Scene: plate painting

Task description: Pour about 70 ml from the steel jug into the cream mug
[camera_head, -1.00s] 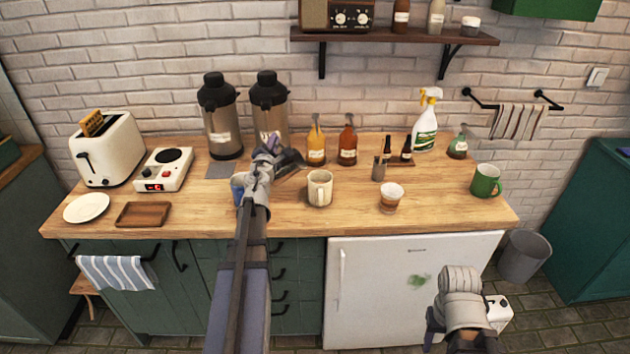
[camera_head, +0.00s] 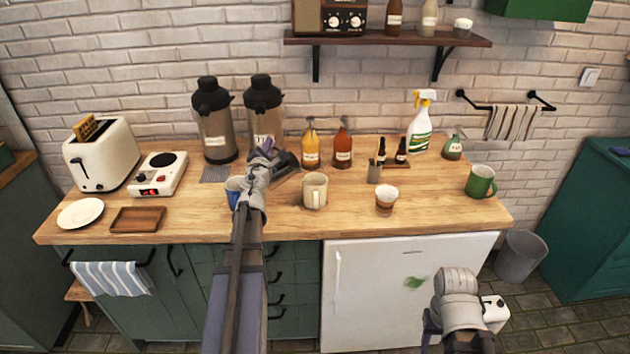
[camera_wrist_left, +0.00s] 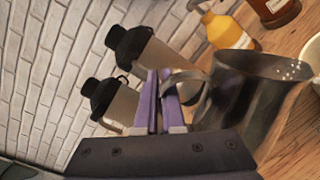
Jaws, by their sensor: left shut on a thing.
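The steel jug (camera_wrist_left: 240,95) is held by its handle in my left gripper (camera_wrist_left: 160,100), whose purple fingers are shut on it. In the head view the jug (camera_head: 286,164) is partly hidden behind my left gripper (camera_head: 268,152). The jug is tilted in the wrist picture, but that camera is tilted too; I cannot see its contents. The cream mug (camera_head: 314,191) stands upright on the counter, just right of and nearer than the jug. Only its rim edge (camera_wrist_left: 312,62) shows in the wrist view. No stream is visible. My right gripper's fingers are not visible.
A blue mug (camera_head: 233,190) stands left of my left gripper. Two dispensers (camera_head: 214,130) and orange and brown bottles (camera_head: 343,146) stand behind. A small cup (camera_head: 386,199) and green mug (camera_head: 480,182) stand to the right.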

